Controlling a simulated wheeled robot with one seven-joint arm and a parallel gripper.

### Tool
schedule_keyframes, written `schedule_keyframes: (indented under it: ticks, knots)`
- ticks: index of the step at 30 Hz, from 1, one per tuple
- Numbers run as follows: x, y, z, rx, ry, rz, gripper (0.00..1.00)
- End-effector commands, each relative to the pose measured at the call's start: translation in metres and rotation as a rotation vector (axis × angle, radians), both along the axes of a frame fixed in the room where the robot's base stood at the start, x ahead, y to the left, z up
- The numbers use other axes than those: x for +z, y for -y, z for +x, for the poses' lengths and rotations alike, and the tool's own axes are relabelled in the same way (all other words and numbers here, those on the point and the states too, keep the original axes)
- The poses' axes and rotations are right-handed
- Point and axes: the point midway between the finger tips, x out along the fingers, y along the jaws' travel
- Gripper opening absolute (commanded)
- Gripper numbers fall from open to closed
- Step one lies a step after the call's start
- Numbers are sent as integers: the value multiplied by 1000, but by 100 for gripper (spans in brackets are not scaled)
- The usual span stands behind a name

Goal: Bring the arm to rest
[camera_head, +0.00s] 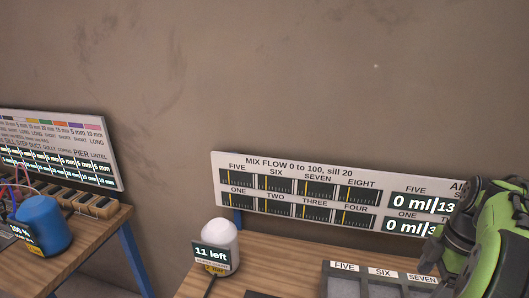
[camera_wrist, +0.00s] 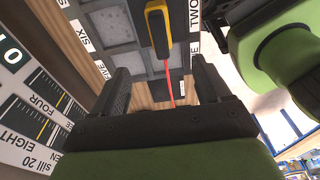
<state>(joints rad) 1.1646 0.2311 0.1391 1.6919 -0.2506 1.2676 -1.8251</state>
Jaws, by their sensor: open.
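My green and black arm (camera_head: 490,240) fills the lower right of the head view, in front of the right end of the mix flow panel; its gripper end is not visible there. In the wrist view my gripper (camera_wrist: 160,75) is open, its two dark fingers apart. A yellow and black tool (camera_wrist: 158,30) with a thin red line appears beyond and between the fingers. I cannot tell whether it touches anything. Behind it lies a grey tray with compartments (camera_wrist: 95,30), labelled with number words.
The MIX FLOW panel (camera_head: 300,190) stands behind the wooden bench (camera_head: 265,262). A white-domed dispenser reading "11 left" (camera_head: 218,245) stands on the bench. A second bench at left holds a blue container (camera_head: 42,222) and a labelled board (camera_head: 60,148). The wall above is bare.

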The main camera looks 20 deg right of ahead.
Motion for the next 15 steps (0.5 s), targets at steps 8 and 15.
schedule_keyframes:
  ticks: [8, 15]
  knots:
    - [31, -114, 32, -274, 52, -99, 76]
    - [36, -244, -7, -751, 269, -8, 76]
